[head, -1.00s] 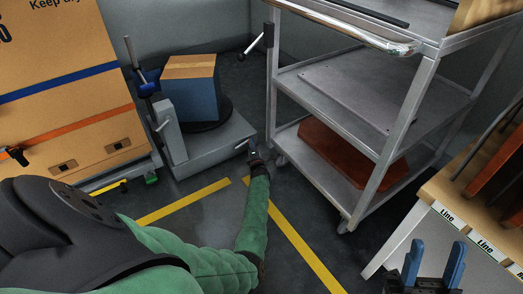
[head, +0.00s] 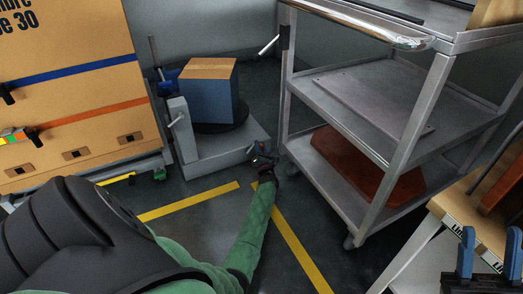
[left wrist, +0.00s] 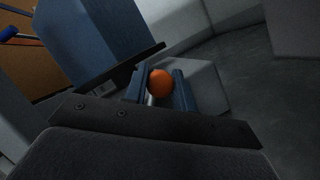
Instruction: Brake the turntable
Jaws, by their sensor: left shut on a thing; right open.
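The turntable (head: 215,127) is a dark round disc on a grey base (head: 205,158), and a blue box (head: 207,97) with a cardboard-coloured top stands on it. My left gripper (head: 262,158) is low at the base's front right corner. In the left wrist view its blue fingers (left wrist: 160,88) are shut on an orange ball knob (left wrist: 160,84). The blue box (left wrist: 95,35) also shows there at upper left. My right gripper (head: 489,258) is open and empty at the lower right of the head view.
A grey shelf cart (head: 400,140) stands right of the turntable, close to my left arm. A large strapped carton (head: 75,95) is at the left. A table (head: 465,215) edges in at lower right. Yellow floor lines (head: 300,245) mark mostly clear floor.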

